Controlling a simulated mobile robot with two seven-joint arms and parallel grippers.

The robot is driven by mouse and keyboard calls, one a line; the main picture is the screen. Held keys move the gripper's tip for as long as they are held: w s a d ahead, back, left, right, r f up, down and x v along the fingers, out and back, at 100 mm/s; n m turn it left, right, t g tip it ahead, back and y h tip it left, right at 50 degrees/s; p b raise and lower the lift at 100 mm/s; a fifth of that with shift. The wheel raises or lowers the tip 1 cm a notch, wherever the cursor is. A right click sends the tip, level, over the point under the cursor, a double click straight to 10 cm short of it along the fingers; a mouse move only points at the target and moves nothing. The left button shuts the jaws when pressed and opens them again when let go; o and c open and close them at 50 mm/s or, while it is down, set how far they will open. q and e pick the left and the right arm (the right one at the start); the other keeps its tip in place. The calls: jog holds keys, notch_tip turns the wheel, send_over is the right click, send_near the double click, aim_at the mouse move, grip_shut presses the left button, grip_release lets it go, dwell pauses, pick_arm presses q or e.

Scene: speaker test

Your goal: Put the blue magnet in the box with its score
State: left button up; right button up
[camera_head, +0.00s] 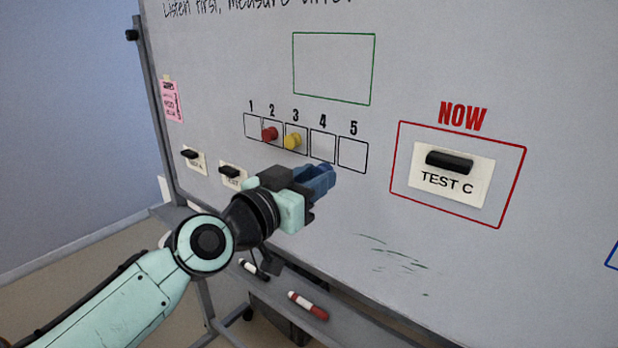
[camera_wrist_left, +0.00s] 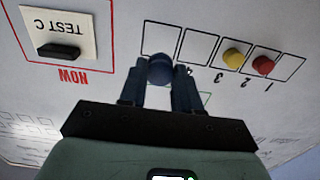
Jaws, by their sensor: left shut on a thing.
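My left gripper (camera_head: 322,180) is in front of the whiteboard, below boxes 4 and 5 in the head view. It is shut on the blue magnet (camera_wrist_left: 160,69), a round dark blue piece between the fingertips (camera_wrist_left: 159,88) in the left wrist view. In the head view I cannot tell the magnet apart from the blue fingers. The row of boxes runs 1 to 5; box 4 (camera_head: 322,146) and box 5 (camera_head: 352,155) are empty. A red magnet (camera_head: 270,134) is in box 2 and a yellow magnet (camera_head: 293,141) in box 3. My right gripper is not in view.
A TEST C card (camera_head: 466,195) with a black magnet (camera_head: 450,160) sits in the red NOW frame. A pink note (camera_head: 171,101) hangs at the left; its writing is too small to read surely. A red marker (camera_head: 308,306) lies on the tray.

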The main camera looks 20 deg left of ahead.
aim_at(352, 155)
pick_arm(q)
jog(key=shift+p+x, duration=0.85)
jog(key=shift+x, duration=1.25)
jog(key=shift+p+x, duration=0.5)
jog(key=shift+x, duration=1.05)
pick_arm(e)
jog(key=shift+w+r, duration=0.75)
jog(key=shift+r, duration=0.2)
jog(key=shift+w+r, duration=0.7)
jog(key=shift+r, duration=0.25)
pick_arm(q)
jog(key=shift+w+d, duration=0.15)
jog(key=shift+w, duration=0.35)
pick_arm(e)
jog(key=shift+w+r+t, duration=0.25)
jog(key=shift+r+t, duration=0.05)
pick_arm(q)
jog(key=o, duration=1.4)
